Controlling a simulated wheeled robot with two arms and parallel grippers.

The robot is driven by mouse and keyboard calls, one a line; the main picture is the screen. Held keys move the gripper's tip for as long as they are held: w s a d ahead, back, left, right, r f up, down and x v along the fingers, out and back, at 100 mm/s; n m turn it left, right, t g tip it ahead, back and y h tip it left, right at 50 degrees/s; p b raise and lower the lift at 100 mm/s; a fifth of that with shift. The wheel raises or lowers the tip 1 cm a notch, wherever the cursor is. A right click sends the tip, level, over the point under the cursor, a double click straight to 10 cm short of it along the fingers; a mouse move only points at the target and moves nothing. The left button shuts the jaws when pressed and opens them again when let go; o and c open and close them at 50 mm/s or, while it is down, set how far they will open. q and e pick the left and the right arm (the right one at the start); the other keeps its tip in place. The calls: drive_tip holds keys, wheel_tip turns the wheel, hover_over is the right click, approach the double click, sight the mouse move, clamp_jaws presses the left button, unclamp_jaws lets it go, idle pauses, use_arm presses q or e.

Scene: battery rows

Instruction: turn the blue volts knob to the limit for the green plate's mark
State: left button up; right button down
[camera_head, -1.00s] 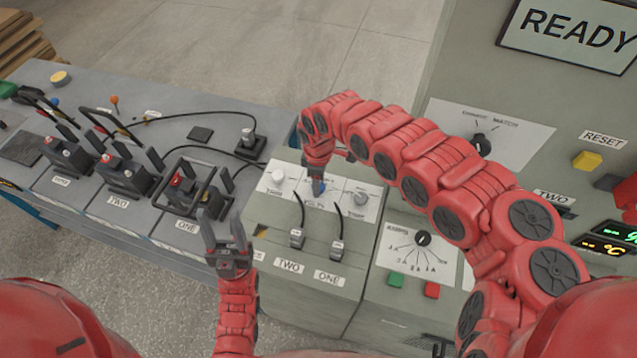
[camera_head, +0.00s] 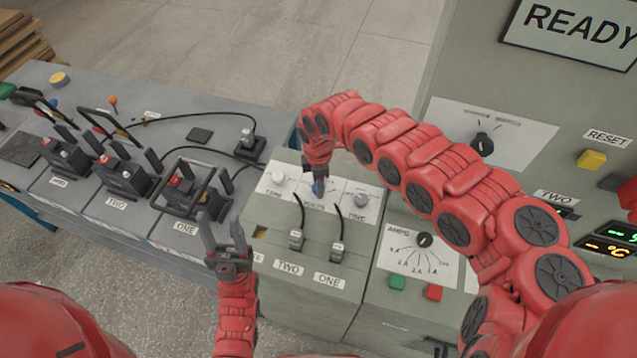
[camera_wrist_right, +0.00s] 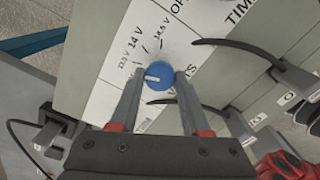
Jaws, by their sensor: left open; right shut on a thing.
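The blue volts knob (camera_wrist_right: 158,77) sits between the two fingers of my right gripper (camera_wrist_right: 155,84) in the right wrist view. The fingers are shut on it, and a white line shows on its face. Marks on its white panel read about 13.5 V, 14 V and 14.5 V. In the head view the knob (camera_head: 318,187) shows just below my right gripper (camera_head: 319,174). My left gripper (camera_head: 226,245) is open and empty, in front of the grey console's left side. No green plate can be made out for certain.
The console (camera_head: 262,220) also bears a white knob (camera_head: 278,179), a grey knob (camera_head: 361,199) and two plugged cables. Battery units stand on the grey bench (camera_head: 80,215) at left. An amps dial (camera_head: 424,240) and a taller cabinet stand at right.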

drive_tip(key=shift+w+r, duration=0.1)
drive_tip(key=shift+c, duration=1.8)
unclamp_jaws()
drive_tip(key=shift+r, duration=0.15)
wheel_tip(320, 180, up, 5)
drive_tip(key=shift+r, duration=0.1)
wheel_tip(320, 180, up, 12)
drive_tip(key=p, duration=0.9)
